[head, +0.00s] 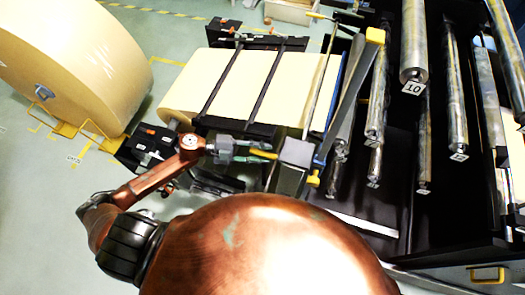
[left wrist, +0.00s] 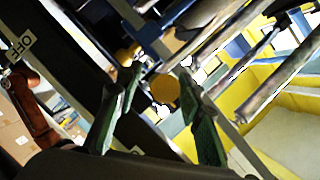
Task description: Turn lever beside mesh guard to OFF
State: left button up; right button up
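A lever with a yellow handle (head: 262,153) sticks out to the left from a grey box (head: 298,151) in the head view. In the left wrist view a round yellow knob (left wrist: 165,90), seemingly the end of this handle, shows between my green fingers. My left gripper (head: 236,150) points at the handle from the left; in the left wrist view the left gripper (left wrist: 160,74) is open, with a finger on each side of the knob and gaps visible. An OFF label (left wrist: 20,46) is at upper left there. I cannot make out a mesh guard. My right gripper is out of view.
A large kraft roll (head: 70,65) stands at the left on the floor. A paper web (head: 245,85) runs behind the lever. Several metal rollers (head: 414,45) in a dark frame are at the right. A slanted post (head: 350,95) rises right of the grey box.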

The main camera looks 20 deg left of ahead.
pick_arm(q)
jog(key=c, duration=0.7)
grip_shut()
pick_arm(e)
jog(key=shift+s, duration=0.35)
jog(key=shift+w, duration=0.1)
